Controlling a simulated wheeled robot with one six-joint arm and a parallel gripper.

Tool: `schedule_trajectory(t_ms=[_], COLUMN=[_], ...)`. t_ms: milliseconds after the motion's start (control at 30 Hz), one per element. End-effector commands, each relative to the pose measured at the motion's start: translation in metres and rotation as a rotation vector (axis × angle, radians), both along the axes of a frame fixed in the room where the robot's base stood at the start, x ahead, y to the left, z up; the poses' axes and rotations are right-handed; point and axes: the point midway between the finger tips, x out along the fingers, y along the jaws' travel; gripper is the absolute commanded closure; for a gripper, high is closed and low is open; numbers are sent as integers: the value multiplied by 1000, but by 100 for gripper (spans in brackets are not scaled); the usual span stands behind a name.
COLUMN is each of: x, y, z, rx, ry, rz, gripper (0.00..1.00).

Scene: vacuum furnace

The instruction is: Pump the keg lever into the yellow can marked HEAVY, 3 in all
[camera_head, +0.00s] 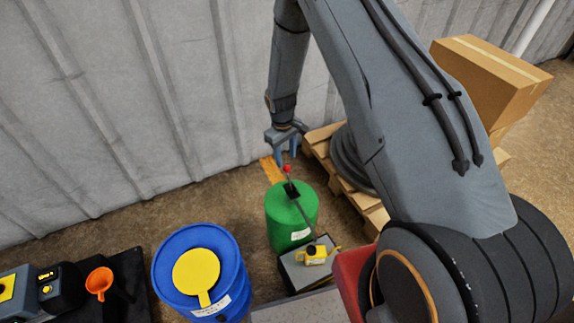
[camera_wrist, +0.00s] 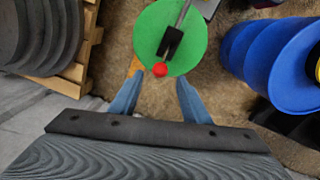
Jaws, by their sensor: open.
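The green keg (camera_head: 283,233) stands on the floor with a white label on its side. A lever (camera_head: 303,215) runs across its top through a black bracket (camera_head: 291,190) and ends in a red knob (camera_head: 287,169). A small yellow can (camera_head: 316,256) sits on a dark stand beside the keg, under the lever's far end; I cannot read any marking on it. My gripper (camera_head: 287,163) is open and empty, pointing down at the red knob. In the wrist view, the knob (camera_wrist: 160,69) shows between and just beyond my fingertips (camera_wrist: 160,80); I cannot tell whether they touch it.
A blue barrel (camera_head: 240,290) with a yellow round piece on top stands left of the keg. A black bench with an orange funnel (camera_head: 99,280) is at far left. A wooden pallet (camera_head: 320,150) and a cardboard box (camera_head: 490,75) are on the right. A corrugated wall (camera_head: 150,100) is behind.

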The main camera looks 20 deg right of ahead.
Motion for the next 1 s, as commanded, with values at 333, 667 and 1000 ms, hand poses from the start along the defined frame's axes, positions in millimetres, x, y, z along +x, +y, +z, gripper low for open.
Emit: schedule_trajectory(t_ms=[333,667,1000], x=[1,2,1], y=[-4,-6,-6], z=[-48,-57,-57], rx=[-1,0,0], ry=[2,0,0], rz=[-2,-4,-5], gripper=[57,57,96])
